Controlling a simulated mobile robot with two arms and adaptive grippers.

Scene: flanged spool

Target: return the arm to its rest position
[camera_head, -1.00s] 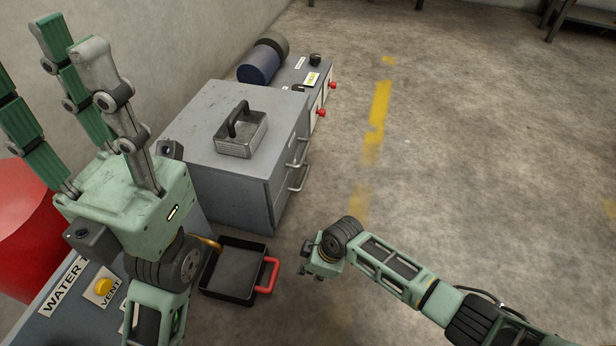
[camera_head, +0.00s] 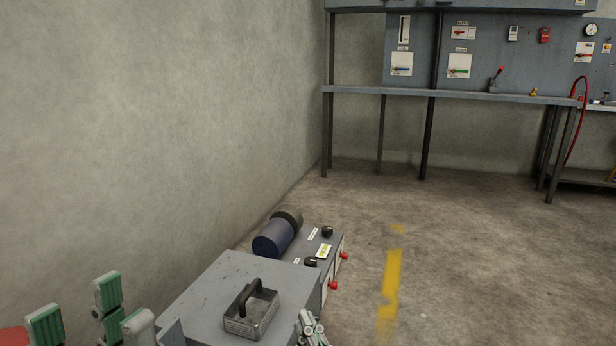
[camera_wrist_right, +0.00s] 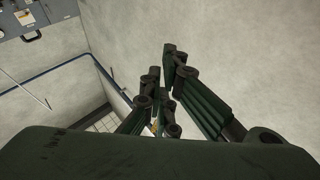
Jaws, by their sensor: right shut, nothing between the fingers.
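My left gripper (camera_head: 92,315) shows at the bottom left of the head view, with only its green finger ends in the picture. The fingers stand spread apart with nothing seen between them. My right gripper (camera_head: 312,328) shows at the bottom edge of the head view, in front of the grey cabinet's right side, as a small cluster of pale fingers. In the right wrist view its dark green fingers (camera_wrist_right: 165,75) are drawn together and hold nothing. The rest of both arms is out of the head view.
A grey cabinet (camera_head: 205,285) carries a metal box with a black handle (camera_head: 252,312). Behind it is a unit with a blue motor (camera_head: 272,238) and red knobs. A workbench with a panel (camera_head: 455,97) stands at the back. Floor at the right is clear.

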